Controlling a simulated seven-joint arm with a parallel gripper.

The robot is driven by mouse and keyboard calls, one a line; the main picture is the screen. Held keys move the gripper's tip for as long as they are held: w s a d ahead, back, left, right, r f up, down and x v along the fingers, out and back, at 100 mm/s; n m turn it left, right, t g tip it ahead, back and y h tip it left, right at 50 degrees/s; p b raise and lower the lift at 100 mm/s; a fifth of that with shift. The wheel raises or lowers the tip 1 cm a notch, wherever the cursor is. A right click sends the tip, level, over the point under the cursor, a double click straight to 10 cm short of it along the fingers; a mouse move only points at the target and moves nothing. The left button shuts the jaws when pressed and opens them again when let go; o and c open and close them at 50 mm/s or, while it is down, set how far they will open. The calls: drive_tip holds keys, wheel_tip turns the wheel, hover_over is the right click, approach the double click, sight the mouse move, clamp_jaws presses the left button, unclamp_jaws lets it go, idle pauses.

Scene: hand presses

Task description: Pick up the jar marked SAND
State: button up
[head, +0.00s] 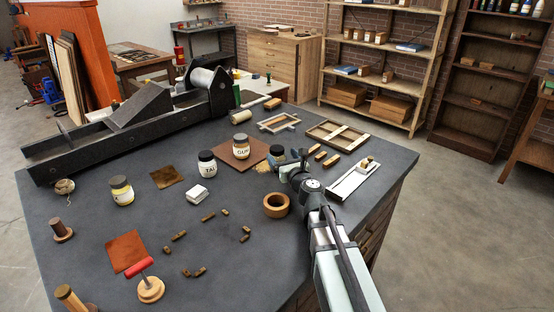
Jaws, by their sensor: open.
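I cannot read the word SAND on any jar. One jar (277,158) with a dark lid stands at the middle right of the bench, and my gripper hides much of its label side. My gripper (295,163) is open, just right of that jar; whether it touches the jar cannot be told. A jar (241,149) whose label seems to read GUM stands on a brown board. A jar (207,166) with a label starting TAL stands left of it. A jar (122,192) with a yellowish label stands at the left; its word is too small to read.
A red-handled brayer (150,285) stands at the front. Small wood pieces lie in the middle. A large press (130,120) fills the back left. Wooden frames (337,135) lie at the back right.

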sight(275, 149)
drive_tip(key=shift+f+x, duration=0.2)
drive_tip(key=shift+x, duration=1.55)
drive_tip(key=shift+f+x, duration=0.2)
drive_tip(key=shift+x, duration=1.55)
drive_tip(key=shift+s+a, duration=0.1)
drive_tip(key=shift+c, duration=0.4)
drive_tip(key=c, duration=1.1)
drive_tip(key=shift+c, duration=0.2)
